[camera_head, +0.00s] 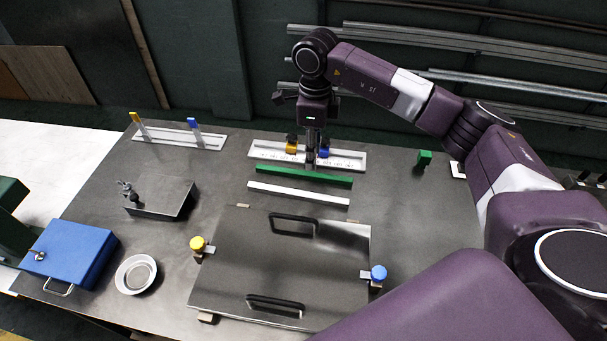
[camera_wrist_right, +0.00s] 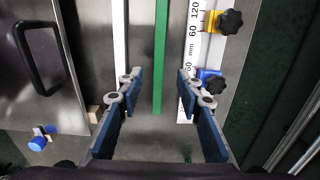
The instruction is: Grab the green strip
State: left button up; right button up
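The green strip (camera_head: 304,175) lies on the steel table between the white strip (camera_head: 298,193) and the white scale plate (camera_head: 347,160). In the right wrist view the green strip (camera_wrist_right: 160,60) runs lengthwise between the fingers, with its near end around the level of the fingertips. My right gripper (camera_head: 311,160) is above the strip, pointing down. In the right wrist view my right gripper (camera_wrist_right: 158,82) is open and its fingers stand apart on both sides of the strip. The white strip (camera_wrist_right: 120,40) lies by the left finger. My left gripper is not in view.
A steel lid with black handles (camera_head: 285,260) fills the front middle, with a yellow knob (camera_head: 197,243) and a blue knob (camera_head: 378,272) beside it. A green block (camera_head: 424,158) stands to the right. A blue box (camera_head: 68,252) and a round dish (camera_head: 136,274) are at left.

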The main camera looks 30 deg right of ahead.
aim_at(308, 173)
jog(key=shift+f, duration=0.55)
jog(key=f+p, duration=0.1)
jog(key=f, duration=0.1)
jog(key=a+f+p, duration=0.1)
jog(key=f, duration=0.2)
jog(key=shift+w+p, duration=0.2)
jog(key=shift+p, duration=0.2)
jog(key=shift+f, duration=0.35)
jog(key=shift+c, duration=0.6)
grip_shut()
